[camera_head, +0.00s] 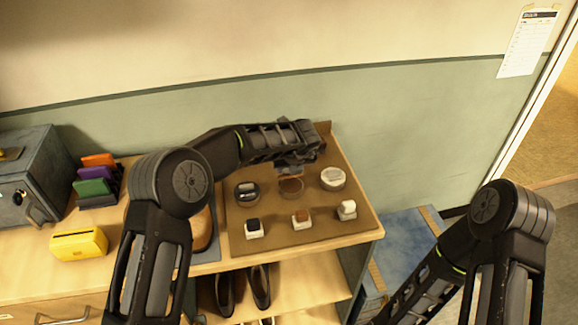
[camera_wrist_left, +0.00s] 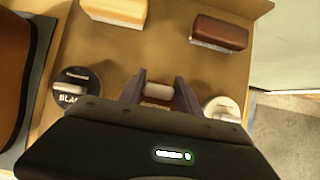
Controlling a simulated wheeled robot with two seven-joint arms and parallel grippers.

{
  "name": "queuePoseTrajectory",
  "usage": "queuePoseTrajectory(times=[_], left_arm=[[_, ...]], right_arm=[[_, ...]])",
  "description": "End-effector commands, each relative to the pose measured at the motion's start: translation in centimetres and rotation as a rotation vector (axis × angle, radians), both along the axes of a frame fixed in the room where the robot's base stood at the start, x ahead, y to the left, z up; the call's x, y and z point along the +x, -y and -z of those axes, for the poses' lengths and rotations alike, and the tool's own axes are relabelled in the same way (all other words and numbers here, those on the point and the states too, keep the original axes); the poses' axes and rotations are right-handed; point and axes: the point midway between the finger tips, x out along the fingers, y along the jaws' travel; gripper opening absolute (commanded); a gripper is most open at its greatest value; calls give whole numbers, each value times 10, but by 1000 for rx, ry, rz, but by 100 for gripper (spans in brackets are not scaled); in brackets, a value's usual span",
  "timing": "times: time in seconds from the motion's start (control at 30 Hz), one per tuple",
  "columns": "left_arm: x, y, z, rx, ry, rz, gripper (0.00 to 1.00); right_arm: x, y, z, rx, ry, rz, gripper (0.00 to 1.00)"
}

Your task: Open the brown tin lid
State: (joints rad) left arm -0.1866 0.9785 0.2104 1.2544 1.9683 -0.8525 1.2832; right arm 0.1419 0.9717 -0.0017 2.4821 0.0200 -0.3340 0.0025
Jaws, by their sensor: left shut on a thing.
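The brown tin (camera_head: 291,186) sits on the brown mat between a black tin and a pale tin. My left gripper (camera_head: 292,167) is directly over it and partly covers it in the head view. In the left wrist view, my left gripper's fingers (camera_wrist_left: 158,92) are closed on a pale handle (camera_wrist_left: 157,91) between them. I cannot tell whether the lid is seated or lifted. My right arm shows at the lower right of the head view, but its gripper is out of the picture.
The black tin (camera_head: 246,193) and pale tin (camera_head: 333,178) stand close on either side. Several small white-bodied bottles (camera_head: 301,219) stand in front. A yellow box (camera_head: 79,244) is at left.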

Motion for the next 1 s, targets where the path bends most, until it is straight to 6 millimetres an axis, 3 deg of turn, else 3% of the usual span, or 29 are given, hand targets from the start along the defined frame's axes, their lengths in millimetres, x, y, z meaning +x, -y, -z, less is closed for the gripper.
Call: queuePoseTrajectory(times=[0.07, 0.1, 0.33, 0.67, 1.0], left_arm=[[0, 0, 0, 1, 0, 0, 0], [0, 0, 0, 1, 0, 0, 42], [0, 0, 0, 2, 1, 0, 61], [-1, 0, -2, 1, 2, 0, 62], [-23, 8, -39, 0, 4, 1, 62]], right_arm=[[0, 0, 0, 0, 0, 0, 36], [0, 0, 0, 0, 0, 0, 36], [0, 0, 0, 0, 0, 0, 36], [0, 0, 1, 0, 1, 0, 36], [1, -2, 15, 3, 6, 0, 36]])
